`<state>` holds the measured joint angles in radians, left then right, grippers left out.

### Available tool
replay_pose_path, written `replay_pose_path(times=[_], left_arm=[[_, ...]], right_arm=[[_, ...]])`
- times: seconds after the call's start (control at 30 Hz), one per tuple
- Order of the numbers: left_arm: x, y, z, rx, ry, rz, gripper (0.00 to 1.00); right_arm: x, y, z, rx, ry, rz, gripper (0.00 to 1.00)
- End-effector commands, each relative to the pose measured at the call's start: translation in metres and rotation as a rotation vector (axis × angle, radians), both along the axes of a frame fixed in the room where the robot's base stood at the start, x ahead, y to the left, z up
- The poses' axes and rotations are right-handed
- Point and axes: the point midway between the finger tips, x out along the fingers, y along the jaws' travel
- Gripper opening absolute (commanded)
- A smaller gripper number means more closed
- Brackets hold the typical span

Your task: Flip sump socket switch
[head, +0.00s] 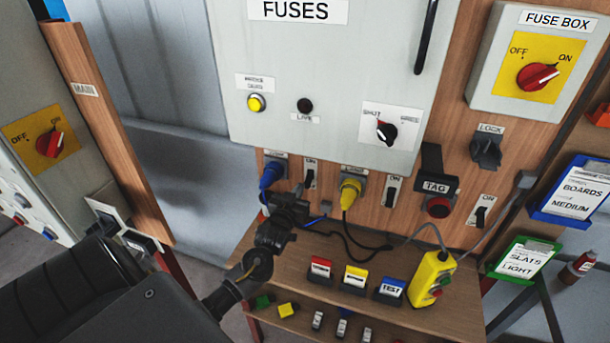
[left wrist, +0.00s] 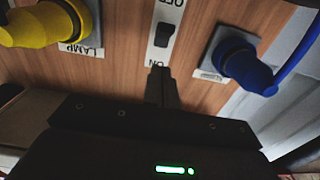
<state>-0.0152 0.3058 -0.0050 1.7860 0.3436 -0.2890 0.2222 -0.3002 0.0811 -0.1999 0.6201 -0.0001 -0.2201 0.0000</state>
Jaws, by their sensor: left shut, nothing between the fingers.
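My left gripper (head: 298,203) is shut and empty, just below the blue plug and the leftmost switch on the wooden panel. The blue plug (head: 270,176) sits in a socket whose label is too small to read. The rocker switch (head: 310,179) beside it has an ON label above it. In the left wrist view, where lettering is upside down, the same switch (left wrist: 165,36) stands straight ahead of the fingertips (left wrist: 161,75), with a gap visible between. The blue plug (left wrist: 242,66) is to its right there. My right gripper is not in view.
A yellow plug (head: 349,192) with its own switch (head: 391,191) is to the right; its label reads LAMP in the wrist view. A grey fuse cabinet (head: 330,90) hangs above. A shelf (head: 340,250) below holds a yellow pendant control (head: 431,279) and coloured labelled blocks.

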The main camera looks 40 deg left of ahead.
Motion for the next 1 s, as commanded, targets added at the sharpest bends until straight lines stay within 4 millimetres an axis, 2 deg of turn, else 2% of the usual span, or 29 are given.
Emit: replay_pose_path(times=[0.13, 0.4, 1.0], left_arm=[[-0.013, -0.004, 0.002, -0.001, 0.002, 0.0, 0.0], [-0.029, -0.01, 0.001, -0.001, 0.0, 0.001, 0.0], [-0.031, -0.011, -0.001, -0.001, 0.003, -0.001, 0.0]], right_arm=[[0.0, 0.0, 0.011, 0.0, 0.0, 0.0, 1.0], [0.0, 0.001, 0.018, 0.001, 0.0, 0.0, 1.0], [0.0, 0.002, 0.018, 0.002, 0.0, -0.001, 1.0]])
